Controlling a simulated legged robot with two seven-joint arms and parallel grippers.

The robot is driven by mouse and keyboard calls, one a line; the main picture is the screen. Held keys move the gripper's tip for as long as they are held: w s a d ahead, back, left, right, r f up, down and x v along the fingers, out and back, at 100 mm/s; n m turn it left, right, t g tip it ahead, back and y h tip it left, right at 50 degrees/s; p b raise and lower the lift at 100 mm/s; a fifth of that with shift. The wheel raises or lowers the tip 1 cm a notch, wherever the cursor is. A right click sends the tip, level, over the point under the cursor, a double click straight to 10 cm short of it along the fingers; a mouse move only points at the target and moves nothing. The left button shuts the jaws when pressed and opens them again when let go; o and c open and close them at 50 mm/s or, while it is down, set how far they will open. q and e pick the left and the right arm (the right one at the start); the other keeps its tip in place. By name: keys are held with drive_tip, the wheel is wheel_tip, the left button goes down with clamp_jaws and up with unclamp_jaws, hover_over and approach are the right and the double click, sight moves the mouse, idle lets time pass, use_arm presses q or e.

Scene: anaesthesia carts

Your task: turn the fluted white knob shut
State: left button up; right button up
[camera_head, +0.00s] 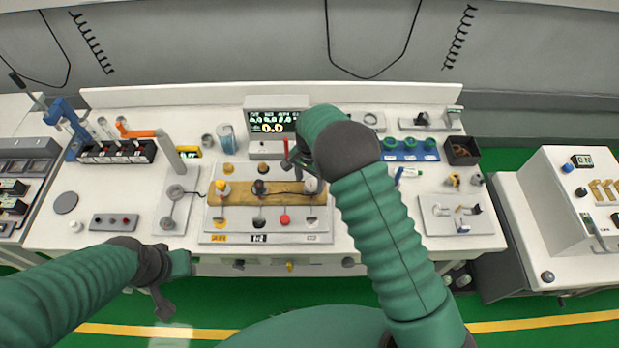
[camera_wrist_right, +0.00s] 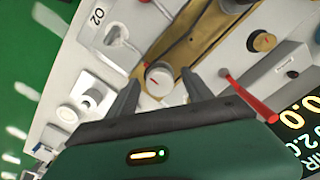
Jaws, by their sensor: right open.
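In the head view the white knob (camera_head: 312,186) shows at the right end of that plate, partly covered by my arm. My right gripper (camera_wrist_right: 159,84) is open, with one finger on each side of the knob in the wrist view. I cannot tell whether the fingers touch it. In the head view my right gripper (camera_head: 298,160) is over the panel. My left gripper (camera_head: 166,288) hangs in front of the cart; its jaw opening is unclear.
A red lever (camera_wrist_right: 248,98) and a black-and-orange knob (camera_wrist_right: 262,41) are close to my right gripper. A display (camera_head: 273,122) stands behind the panel. Tube racks and small trays stand to both sides.

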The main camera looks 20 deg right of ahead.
sight(311, 184)
drive_tip(key=shift+r, duration=0.35)
wheel_tip(311, 184, up, 16)
drive_tip(key=b, duration=0.2)
drive_tip(key=s+d+f+n+t+b, duration=0.1)
drive_tip(key=s+f+n, duration=0.3)
drive_tip(key=s, duration=0.7)
drive_tip(key=s+d+f+n+t, duration=0.1)
drive_tip(key=s+d+f+n, duration=0.1)
drive_tip(key=s+n, duration=0.4)
drive_tip(key=s+f, duration=0.1)
drive_tip(key=s, duration=0.4)
drive_tip(key=shift+d+f+t+b, duration=0.2)
drive_tip(key=shift+f+t+b, duration=0.1)
drive_tip(key=shift+f+b, duration=0.1)
drive_tip(key=shift+s+d, duration=0.1)
drive_tip(key=shift+s, duration=0.15)
